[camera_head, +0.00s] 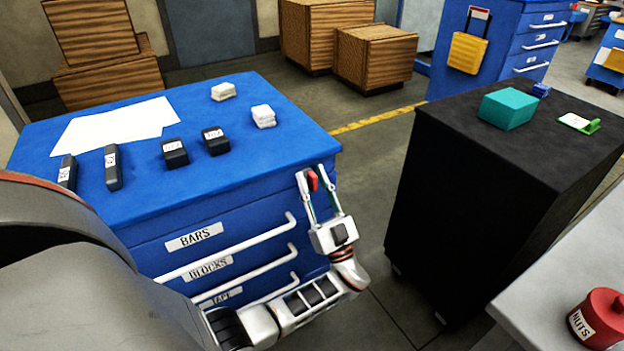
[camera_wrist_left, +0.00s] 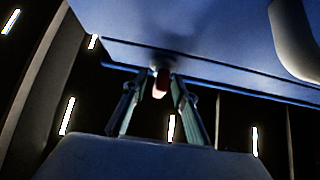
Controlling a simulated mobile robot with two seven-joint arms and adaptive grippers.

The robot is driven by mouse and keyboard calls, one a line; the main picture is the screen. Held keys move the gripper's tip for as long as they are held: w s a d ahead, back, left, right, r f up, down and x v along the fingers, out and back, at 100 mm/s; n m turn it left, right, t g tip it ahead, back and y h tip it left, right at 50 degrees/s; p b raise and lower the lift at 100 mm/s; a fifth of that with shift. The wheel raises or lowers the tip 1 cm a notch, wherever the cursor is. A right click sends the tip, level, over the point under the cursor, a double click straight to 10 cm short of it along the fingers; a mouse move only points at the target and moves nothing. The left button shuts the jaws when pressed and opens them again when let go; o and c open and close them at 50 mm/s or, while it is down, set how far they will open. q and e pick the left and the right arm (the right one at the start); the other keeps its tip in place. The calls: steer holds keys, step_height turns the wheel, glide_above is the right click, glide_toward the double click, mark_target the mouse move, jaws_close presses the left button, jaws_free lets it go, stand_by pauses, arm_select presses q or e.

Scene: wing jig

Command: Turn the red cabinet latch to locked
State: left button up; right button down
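The red latch (camera_head: 312,181) is a small red handle at the upper right front corner of the blue cabinet (camera_head: 260,180), just below its top edge. In the head view it stands roughly upright, slightly tilted. My left gripper (camera_head: 313,173) reaches up to it, with one finger on each side of the latch. In the left wrist view the latch (camera_wrist_left: 160,84) shows between the two fingertips (camera_wrist_left: 160,77), with narrow gaps beside it. The fingers look open around it, and contact is not clear. My right gripper is not in view.
A black cabinet (camera_head: 480,190) stands to the right across a floor gap. A red NUTS container (camera_head: 600,318) sits on a grey surface.

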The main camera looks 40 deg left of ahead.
arm_select(q)
jaws_close()
